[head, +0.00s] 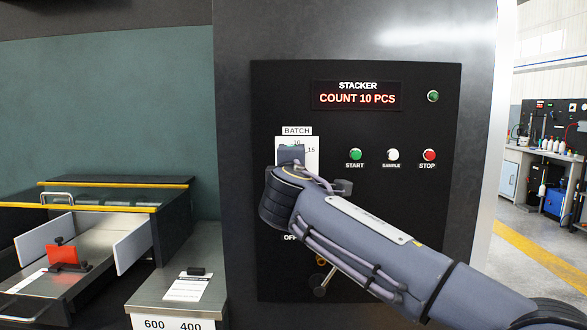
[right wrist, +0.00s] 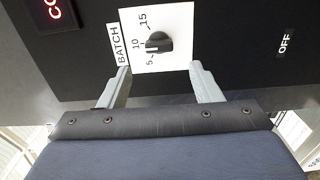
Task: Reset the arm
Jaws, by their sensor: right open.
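The black stacker panel (head: 400,225) faces me, and its red display (head: 357,98) reads COUNT 10 PCS. My right arm covers much of the panel's lower middle, so most of the BATCH plate (head: 311,150) and its knob are hidden in the head view. In the right wrist view, the black BATCH knob (right wrist: 159,43) sits on a white plate marked 5, 10 and 15. Its pointer looks to be near 10. My right gripper (right wrist: 160,67) is open and empty, its fingers apart just short of the knob. My left gripper is not in view.
Green START (head: 355,154), white SAMPLE (head: 392,155) and red STOP (head: 429,155) buttons are right of the BATCH plate. An open tray with a red-orange part (head: 66,256) stands left, beside a metal ledge (head: 150,293). A workbench (head: 540,160) is far right.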

